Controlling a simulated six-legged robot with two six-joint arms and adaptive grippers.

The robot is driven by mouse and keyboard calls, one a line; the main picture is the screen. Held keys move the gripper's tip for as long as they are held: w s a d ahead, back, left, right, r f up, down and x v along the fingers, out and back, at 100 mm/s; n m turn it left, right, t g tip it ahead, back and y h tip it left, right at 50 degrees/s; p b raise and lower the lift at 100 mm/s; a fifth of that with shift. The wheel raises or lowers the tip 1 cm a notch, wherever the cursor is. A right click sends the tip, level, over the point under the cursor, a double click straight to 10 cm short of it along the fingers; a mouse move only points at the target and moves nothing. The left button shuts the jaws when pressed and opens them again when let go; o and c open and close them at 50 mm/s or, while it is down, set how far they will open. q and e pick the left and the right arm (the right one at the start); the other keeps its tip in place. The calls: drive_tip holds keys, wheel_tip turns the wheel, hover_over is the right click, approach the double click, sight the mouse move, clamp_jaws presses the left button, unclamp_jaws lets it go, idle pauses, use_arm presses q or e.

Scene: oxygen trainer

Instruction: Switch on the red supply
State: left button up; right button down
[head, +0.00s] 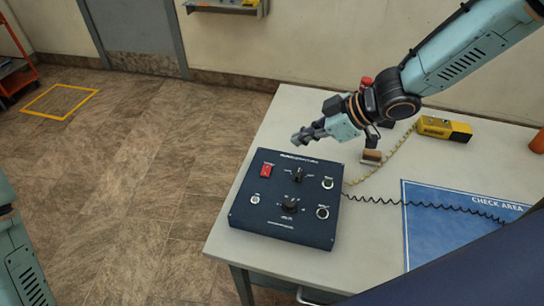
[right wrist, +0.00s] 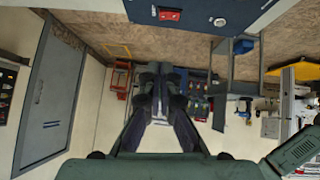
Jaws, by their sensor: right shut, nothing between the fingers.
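A dark blue control box (head: 246,220) stands on the near left part of the table. A red rocker switch (head: 266,171) sits at the top left of its panel. Whether it is on or off cannot be told. My right gripper (head: 298,138) is shut and empty, above and beyond the box's far edge, to the upper right of the red switch and apart from it. In the right wrist view, my closed fingers (right wrist: 157,75) are in the middle, and the red switch (right wrist: 169,14) shows at the top edge. My left gripper is out of view.
The panel also carries dark knobs (head: 290,204) and round sockets. A coiled black cord (head: 420,204) runs right across a blue check-area mat (head: 425,250). A yellow device (head: 444,128) lies at the back right. A small block (head: 372,157) stands behind the box.

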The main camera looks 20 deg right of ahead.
drive_tip(key=b, duration=0.5)
hover_over(266, 170)
drive_tip(key=s+d, duration=0.1)
drive_tip(key=d, duration=0.1)
drive_tip(key=f, duration=0.6)
drive_tip(key=shift+s+d+f, duration=0.15)
drive_tip(key=shift+s, duration=0.05)
drive_tip(key=f, duration=0.1)
drive_tip(key=w+f, duration=0.1)
drive_tip(key=f, duration=0.1)
drive_tip(key=shift+a+f+b, duration=0.2)
drive_tip(key=shift+f+b, duration=0.05)
drive_tip(key=shift+b, duration=0.1)
drive_tip(key=shift+w+f, duration=0.15)
drive_tip(key=shift+f, duration=0.35)
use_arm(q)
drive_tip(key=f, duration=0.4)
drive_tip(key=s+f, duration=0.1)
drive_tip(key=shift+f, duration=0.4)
use_arm(e)
drive_tip(key=shift+d, duration=0.1)
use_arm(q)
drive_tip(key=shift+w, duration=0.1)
